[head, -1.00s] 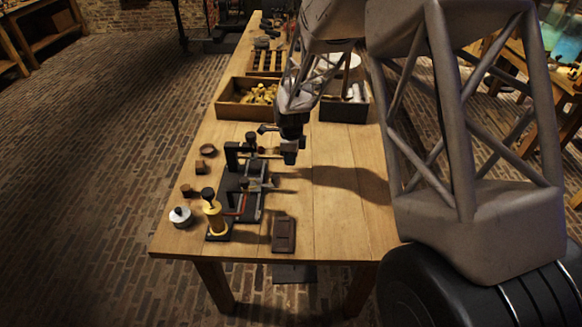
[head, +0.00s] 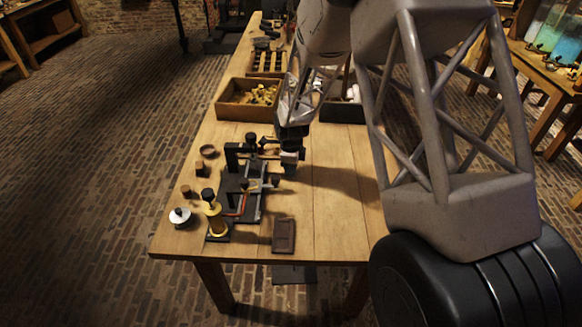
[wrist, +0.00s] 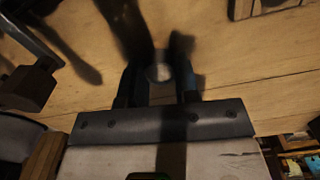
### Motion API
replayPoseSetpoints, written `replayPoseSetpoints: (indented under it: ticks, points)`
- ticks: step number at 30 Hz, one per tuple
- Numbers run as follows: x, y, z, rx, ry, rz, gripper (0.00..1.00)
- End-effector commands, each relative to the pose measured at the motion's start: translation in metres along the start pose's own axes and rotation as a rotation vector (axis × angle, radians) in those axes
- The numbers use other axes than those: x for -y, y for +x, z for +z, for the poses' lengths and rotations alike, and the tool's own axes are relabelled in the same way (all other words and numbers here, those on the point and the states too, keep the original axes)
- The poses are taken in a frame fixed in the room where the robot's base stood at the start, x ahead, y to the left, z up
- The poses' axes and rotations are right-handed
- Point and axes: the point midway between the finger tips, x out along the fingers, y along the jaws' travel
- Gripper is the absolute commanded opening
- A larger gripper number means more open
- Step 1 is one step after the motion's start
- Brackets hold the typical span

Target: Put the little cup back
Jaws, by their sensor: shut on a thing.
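My gripper (head: 290,166) is over the table, just right of the black apparatus. In the wrist view my gripper (wrist: 159,80) has its two dark fingers shut on a small round greyish thing, which I take for the little cup (wrist: 158,72). Only its round end shows between the fingers, and the picture is blurred there. In the head view I cannot make the cup out at the fingertips. A dark shadow falls on the wood beyond the fingers. I cannot tell the cup's exact height above the table.
A dark tray (head: 284,236) lies in front. Wooden boxes (head: 233,112) stand behind. The right side is clear.

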Motion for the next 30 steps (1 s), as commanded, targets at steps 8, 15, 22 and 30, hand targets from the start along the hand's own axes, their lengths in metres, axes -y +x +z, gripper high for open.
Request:
replayPoseSetpoints:
  ticks: [8,15,22,30]
  points:
    - [0.0,0.0012,0.0,0.0,0.0,0.0,0.04]
    - [0.0001,0.0025,0.0001,0.0,0.0,0.0,0.52]
    - [0.0,0.0026,0.0,0.0,0.0,0.0,0.54]
    - [0.0002,-0.0038,0.0001,0.0,0.0,-0.001,0.54]
